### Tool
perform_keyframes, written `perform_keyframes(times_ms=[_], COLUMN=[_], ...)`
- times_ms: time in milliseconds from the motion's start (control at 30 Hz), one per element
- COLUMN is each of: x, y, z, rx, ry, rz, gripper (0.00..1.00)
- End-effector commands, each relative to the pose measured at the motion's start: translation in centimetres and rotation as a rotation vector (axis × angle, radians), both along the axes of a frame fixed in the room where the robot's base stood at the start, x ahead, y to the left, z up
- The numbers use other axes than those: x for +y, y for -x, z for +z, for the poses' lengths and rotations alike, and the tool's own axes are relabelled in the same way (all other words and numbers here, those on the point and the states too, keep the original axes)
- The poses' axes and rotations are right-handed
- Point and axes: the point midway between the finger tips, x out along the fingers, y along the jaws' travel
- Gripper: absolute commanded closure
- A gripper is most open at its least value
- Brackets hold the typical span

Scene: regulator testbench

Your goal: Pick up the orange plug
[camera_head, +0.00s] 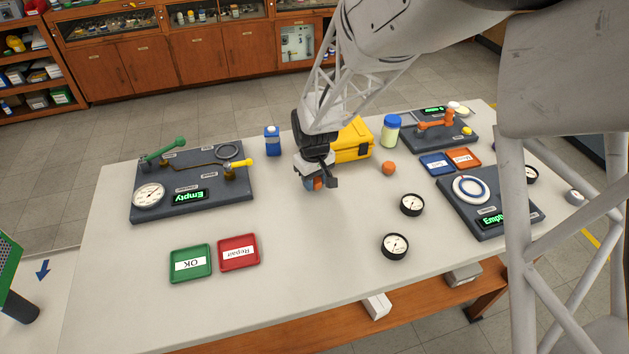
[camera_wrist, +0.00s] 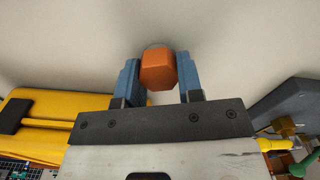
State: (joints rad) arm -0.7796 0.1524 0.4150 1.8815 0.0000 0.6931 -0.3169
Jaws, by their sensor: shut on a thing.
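My gripper (camera_head: 314,184) is over the middle of the table, beside the yellow case, pointing down. In the wrist view my gripper (camera_wrist: 159,76) has its two blue fingers closed on the sides of an orange plug (camera_wrist: 158,70) with a faceted, hexagonal face. In the head view only a small part of this orange plug (camera_head: 318,183) shows between the fingers. I cannot tell for sure whether it touches the table. Another orange piece (camera_head: 388,168) stands on the table to the right of my gripper.
A yellow case (camera_head: 353,143) stands close behind my gripper, with a blue-white bottle (camera_head: 272,141) to the left. A dark test board (camera_head: 215,204) lies left, more boards right. Two gauges (camera_head: 411,205) (camera_head: 395,246), a green tray (camera_head: 190,279) and a red tray (camera_head: 239,266) lie nearer. The table's centre is clear.

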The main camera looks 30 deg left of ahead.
Motion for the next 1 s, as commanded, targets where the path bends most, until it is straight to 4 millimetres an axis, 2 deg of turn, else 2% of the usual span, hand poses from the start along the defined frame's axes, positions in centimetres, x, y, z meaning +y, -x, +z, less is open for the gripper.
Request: perform_keyframes(times_ms=[167, 367, 1000], x=[0.0, -0.1, -7.0], y=[0.0, 0.1, 7.3], z=[1.2, 3.5, 4.3], rx=[-0.002, -0.001, 0.0], ry=[-0.001, -0.002, -0.001], rz=[0.0, 0.0, 0.0], gripper=[0.88, 0.88, 0.88])
